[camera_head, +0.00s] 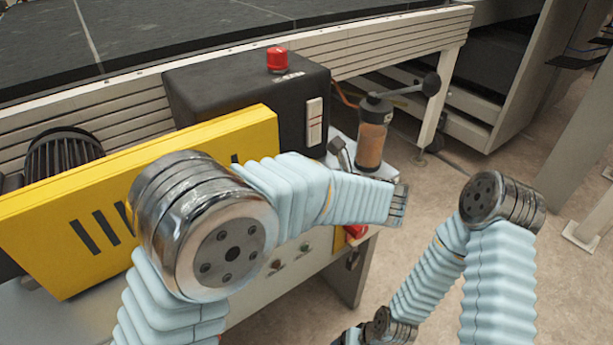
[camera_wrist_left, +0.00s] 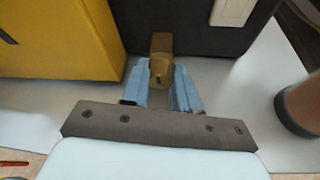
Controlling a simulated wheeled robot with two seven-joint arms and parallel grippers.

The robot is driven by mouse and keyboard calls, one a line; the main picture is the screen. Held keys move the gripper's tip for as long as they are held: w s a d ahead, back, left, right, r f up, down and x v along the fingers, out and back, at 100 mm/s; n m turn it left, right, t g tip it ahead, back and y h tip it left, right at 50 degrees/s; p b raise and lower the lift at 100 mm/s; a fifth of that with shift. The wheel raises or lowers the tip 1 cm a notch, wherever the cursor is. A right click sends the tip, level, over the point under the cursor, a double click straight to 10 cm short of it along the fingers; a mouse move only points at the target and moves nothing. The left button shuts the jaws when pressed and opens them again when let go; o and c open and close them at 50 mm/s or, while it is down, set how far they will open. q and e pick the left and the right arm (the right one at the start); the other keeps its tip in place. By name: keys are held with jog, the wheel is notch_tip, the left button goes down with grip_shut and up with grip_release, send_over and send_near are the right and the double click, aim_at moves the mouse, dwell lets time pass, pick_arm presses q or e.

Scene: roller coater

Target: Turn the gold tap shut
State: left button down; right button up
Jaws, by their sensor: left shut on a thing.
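The gold tap (camera_wrist_left: 161,46) stands upright in the left wrist view, on a white surface in front of a black housing. My left gripper (camera_wrist_left: 160,78) has its two blue fingers on either side of the tap's lower, rounded part and is shut on it. In the head view my left arm reaches across from the left, and its forearm hides the tap and the gripper's fingers.
A black box with a red button (camera_head: 277,60) and a white switch (camera_head: 314,122) stands behind. A yellow panel (camera_head: 60,215) is to the left. A brown cylinder (camera_head: 371,140) with a dark-knobbed lever stands close on the right.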

dwell(0.3)
pick_arm(q)
jog(key=c, duration=1.1)
grip_release()
jog(key=v, duration=1.4)
jog(key=shift+f, duration=0.1)
